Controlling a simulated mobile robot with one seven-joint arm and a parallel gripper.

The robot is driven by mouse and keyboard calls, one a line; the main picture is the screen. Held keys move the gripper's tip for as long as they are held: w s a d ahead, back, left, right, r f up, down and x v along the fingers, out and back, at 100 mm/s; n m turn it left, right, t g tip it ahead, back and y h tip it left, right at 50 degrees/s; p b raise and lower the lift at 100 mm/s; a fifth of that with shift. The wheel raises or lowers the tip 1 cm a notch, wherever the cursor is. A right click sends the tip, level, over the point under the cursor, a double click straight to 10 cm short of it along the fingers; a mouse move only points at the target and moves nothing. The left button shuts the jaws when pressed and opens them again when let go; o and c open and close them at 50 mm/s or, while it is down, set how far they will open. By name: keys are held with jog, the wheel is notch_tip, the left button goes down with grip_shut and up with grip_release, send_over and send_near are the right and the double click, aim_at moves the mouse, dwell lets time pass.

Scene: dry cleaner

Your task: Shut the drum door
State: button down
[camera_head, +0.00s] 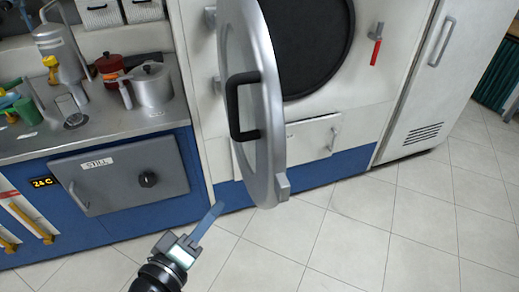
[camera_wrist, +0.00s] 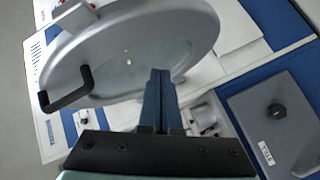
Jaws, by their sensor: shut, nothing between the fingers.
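The round silver drum door (camera_head: 265,110) hangs wide open on the left side of the dark drum opening (camera_head: 305,45), seen nearly edge-on in the head view. It has a black handle (camera_head: 234,108) on its face and a small latch block at its lower rim. My gripper (camera_head: 218,207) is shut and empty, below and left of the door in the head view. In the wrist view the door (camera_wrist: 125,45) fills the upper left, with its black handle (camera_wrist: 66,92) at left. My blue fingers (camera_wrist: 158,75) are together and overlap the door's edge in the picture; I cannot tell whether they touch it.
A red-handled lever (camera_head: 376,44) is right of the opening. A steel counter (camera_head: 105,112) with pots and bottles stands left, above a grey STILL panel (camera_head: 122,177). A white cabinet (camera_head: 430,75) stands right. The tiled floor (camera_head: 350,225) in front is clear.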

jog(key=s+a+r+n+t+h+p, duration=0.1)
jog(key=s+r+n+h+p, duration=0.1)
jog(key=s+r+n+p, duration=0.6)
jog(key=m+p, duration=0.3)
jog(key=p, duration=0.4)
send_near(267, 179)
jog(key=w+d, duration=0.1)
jog(key=w, duration=0.4)
jog(key=shift+d, duration=0.95)
jog(key=shift+d, duration=0.1)
